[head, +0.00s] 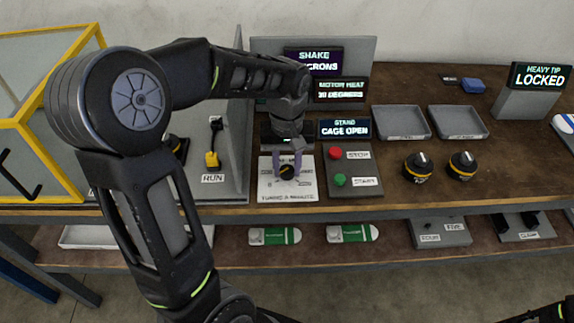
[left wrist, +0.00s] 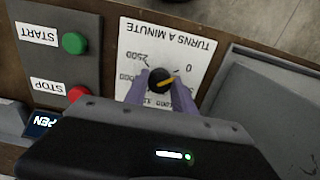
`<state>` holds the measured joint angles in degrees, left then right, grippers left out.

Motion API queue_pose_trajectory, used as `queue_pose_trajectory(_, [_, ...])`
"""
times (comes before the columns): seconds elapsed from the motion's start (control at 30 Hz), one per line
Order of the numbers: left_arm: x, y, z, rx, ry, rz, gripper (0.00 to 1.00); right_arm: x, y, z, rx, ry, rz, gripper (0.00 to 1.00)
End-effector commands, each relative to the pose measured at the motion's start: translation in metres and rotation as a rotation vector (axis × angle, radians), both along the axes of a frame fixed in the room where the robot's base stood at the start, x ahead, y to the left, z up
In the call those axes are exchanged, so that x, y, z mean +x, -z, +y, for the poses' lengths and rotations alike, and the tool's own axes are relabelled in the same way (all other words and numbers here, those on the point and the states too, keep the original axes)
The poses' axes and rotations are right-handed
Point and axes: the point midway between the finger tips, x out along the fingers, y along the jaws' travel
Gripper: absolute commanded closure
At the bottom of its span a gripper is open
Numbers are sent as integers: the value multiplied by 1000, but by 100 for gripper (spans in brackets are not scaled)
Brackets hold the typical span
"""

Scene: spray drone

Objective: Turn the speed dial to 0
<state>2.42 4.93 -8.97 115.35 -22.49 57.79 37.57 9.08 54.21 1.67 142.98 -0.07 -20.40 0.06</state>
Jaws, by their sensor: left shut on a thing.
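The speed dial (head: 287,172) is a small black knob on a white plate (head: 305,188) marked "TURNS A MINUTE". In the left wrist view the dial (left wrist: 162,80) has a yellow pointer, and the scale plate (left wrist: 165,40) shows "0" and "2500". The pointer is aimed to the right in that view, roughly below the "0"; whether it lines up with the mark I cannot tell. My left gripper (head: 287,165) comes down from above and is shut on the dial, with one finger on each side of it. My right gripper is not in view.
Right of the plate are a red STOP button (head: 335,153) and a green START button (head: 340,180). Two black-and-yellow knobs (head: 418,166) and two grey trays (head: 401,122) are farther right. Displays stand behind, one reading "CAGE OPEN" (head: 345,129).

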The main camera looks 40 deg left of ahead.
Motion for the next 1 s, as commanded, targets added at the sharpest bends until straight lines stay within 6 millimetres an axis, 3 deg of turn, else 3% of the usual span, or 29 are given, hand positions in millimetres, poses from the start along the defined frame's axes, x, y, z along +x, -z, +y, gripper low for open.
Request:
queue_pose_trajectory(0.1, [1,-1,0,0,-2,-3,100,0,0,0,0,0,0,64])
queue_pose_trajectory(0.13, [1,-1,0,0,-3,-3,66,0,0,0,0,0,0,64])
queue_pose_trajectory(0.37, [0,0,0,0,-1,-1,48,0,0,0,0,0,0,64])
queue_pose_trajectory(0.73, [0,-6,0,0,0,-1,47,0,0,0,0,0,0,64])
queue_pose_trajectory(1.0, [2,-44,0,1,0,-6,47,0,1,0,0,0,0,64])
